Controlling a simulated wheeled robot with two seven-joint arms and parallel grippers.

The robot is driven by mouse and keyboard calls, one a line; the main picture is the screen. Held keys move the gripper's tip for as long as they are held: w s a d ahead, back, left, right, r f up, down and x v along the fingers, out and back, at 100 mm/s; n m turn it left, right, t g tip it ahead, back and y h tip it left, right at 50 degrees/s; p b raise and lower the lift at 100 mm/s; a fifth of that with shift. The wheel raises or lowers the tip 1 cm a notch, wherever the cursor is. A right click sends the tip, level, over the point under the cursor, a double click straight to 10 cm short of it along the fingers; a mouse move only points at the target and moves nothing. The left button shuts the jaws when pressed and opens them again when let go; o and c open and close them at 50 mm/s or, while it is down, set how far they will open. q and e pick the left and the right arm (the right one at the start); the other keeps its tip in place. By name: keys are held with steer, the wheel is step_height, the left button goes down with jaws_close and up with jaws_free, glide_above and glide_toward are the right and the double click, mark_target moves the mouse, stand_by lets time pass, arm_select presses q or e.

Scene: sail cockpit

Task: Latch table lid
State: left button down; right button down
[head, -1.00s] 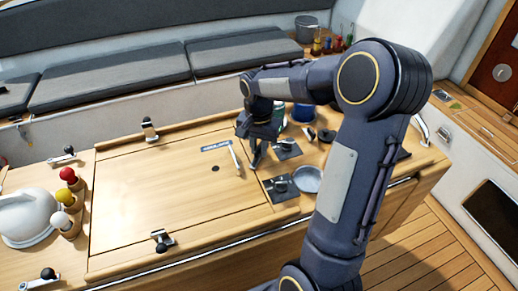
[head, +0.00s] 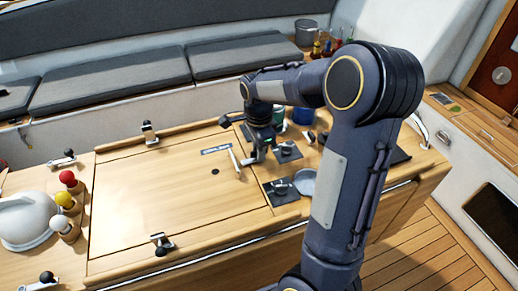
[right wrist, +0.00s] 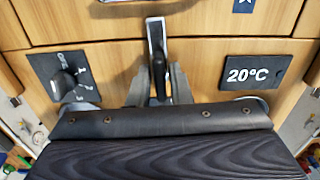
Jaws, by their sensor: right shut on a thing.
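The wooden table lid (head: 140,200) lies flat and closed in the table top. A silver latch lever (head: 236,162) stands at the lid's right edge; it also shows in the right wrist view (right wrist: 156,40), with a dark grip at its near end. My right gripper (head: 252,158) is at this latch, low over the table; in the right wrist view its two fingers (right wrist: 158,85) are closed on the dark grip from both sides. The fingertips partly hide the grip. Other latches with black knobs sit at the lid's back edge (head: 150,133) and front edge (head: 161,244). My left gripper is not in view.
A dial plate (right wrist: 65,78) and a 20°C plate (right wrist: 255,72) flank the latch. A round dish (head: 304,182) and cups stand to the right. A white kettle-like object (head: 28,218) and several coloured-knob shakers (head: 68,180) stand at the left.

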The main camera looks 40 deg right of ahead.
steer(key=shift+m, duration=0.4)
steer(key=c, duration=1.4)
jaws_free()
steer(key=shift+c, duration=0.2)
step_height(320, 180, up, 8)
steer(key=shift+f, duration=0.2)
steer(key=shift+r, duration=0.15)
